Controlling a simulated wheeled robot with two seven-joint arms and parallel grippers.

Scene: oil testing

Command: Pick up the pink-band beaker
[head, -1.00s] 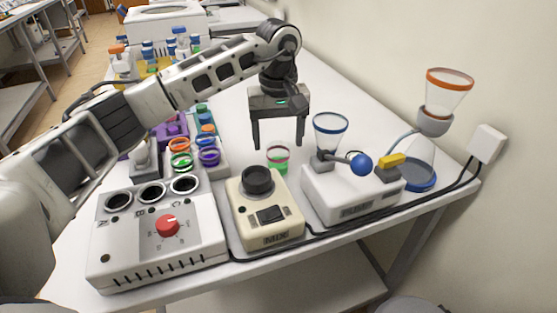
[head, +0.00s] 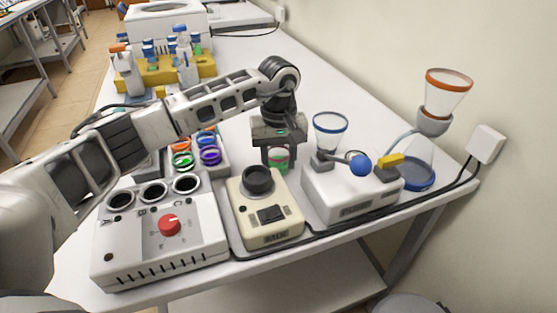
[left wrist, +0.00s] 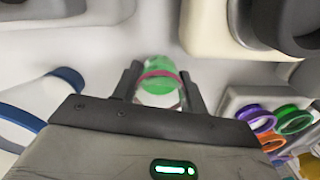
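The pink-band beaker (head: 279,162) is a small clear beaker with green contents, standing upright behind the beige MIX device. In the left wrist view the beaker (left wrist: 158,88) shows its pink band and green inside. My left gripper (head: 279,158) points down over it, one finger on each side. In the left wrist view the fingers (left wrist: 159,78) look closed in against its sides. My right gripper is not in view.
The MIX device (head: 268,216) stands just in front of the beaker. The white pump unit (head: 352,198) with a blue-rimmed funnel (head: 330,133) is to the right. A rack with colored rings (head: 208,157) and a white box with a red knob (head: 160,240) are left.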

